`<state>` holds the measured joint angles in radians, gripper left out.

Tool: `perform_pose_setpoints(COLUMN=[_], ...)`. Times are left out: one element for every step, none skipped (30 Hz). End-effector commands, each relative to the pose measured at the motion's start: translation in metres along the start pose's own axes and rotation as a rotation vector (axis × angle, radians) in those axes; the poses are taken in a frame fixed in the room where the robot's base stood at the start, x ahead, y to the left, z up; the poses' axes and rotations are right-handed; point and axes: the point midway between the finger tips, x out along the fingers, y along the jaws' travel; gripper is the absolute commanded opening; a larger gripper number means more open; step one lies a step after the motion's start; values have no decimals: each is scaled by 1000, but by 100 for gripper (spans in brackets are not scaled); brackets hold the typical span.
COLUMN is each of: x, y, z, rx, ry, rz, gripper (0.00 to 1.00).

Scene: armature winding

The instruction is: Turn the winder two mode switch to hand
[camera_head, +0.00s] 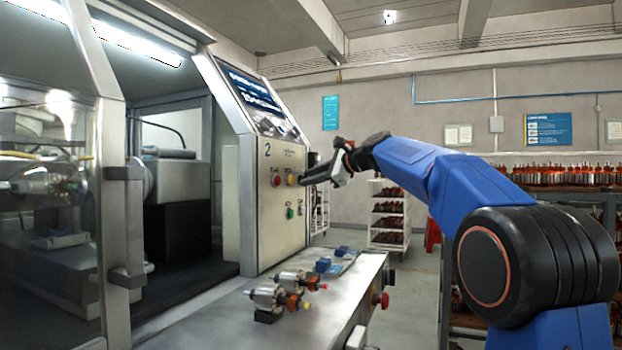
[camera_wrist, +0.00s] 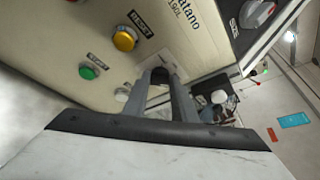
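The winder two panel (camera_head: 275,228) carries a "2" and faces my gripper (camera_head: 308,178), which reaches its right part at the upper button row. In the wrist view my gripper's two fingers (camera_wrist: 162,76) stand apart with a gap between them, tips at the panel. A small dark shape between the tips, right of the yellow RESET button (camera_wrist: 123,39), looks like the mode switch (camera_wrist: 160,76). The fingers mostly hide it, so its setting and any contact cannot be told. A green button (camera_wrist: 88,71) and a pale round control (camera_wrist: 122,93) sit below.
A red button (camera_head: 276,180) is on the panel's left. A sloped display (camera_head: 252,95) is above. The metal bench (camera_head: 220,322) below carries armatures (camera_head: 268,297) and blue parts (camera_head: 323,265). A white rack (camera_head: 388,235) stands behind on open floor.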

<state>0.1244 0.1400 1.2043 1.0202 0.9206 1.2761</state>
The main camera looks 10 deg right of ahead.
Motion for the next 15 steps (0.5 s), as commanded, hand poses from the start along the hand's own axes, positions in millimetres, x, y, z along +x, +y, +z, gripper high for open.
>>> perform_pose_setpoints(x=[0,0,0,0,0,0,0,0,0,0,0,0,0,0,0], y=[0,0,0,0,0,1,1,1,1,1,2,2,2,2,3], z=[0,0,0,0,0,0,0,0,0,0,0,0,0,-1,-1], rx=[0,0,0,-1,-2,-5,-8,-12,-21,-29,-38,-54,-66,-81,-102], ry=[0,0,0,0,0,0,0,0,1,1,1,1,1,1,1], rz=[1,1,1,0,0,-1,-3,-5,-8,-11,-15,-20,-26,-32,-41], gripper=[2,2,2,2,2,2,2,2,2,2,2,2,2,2,2])
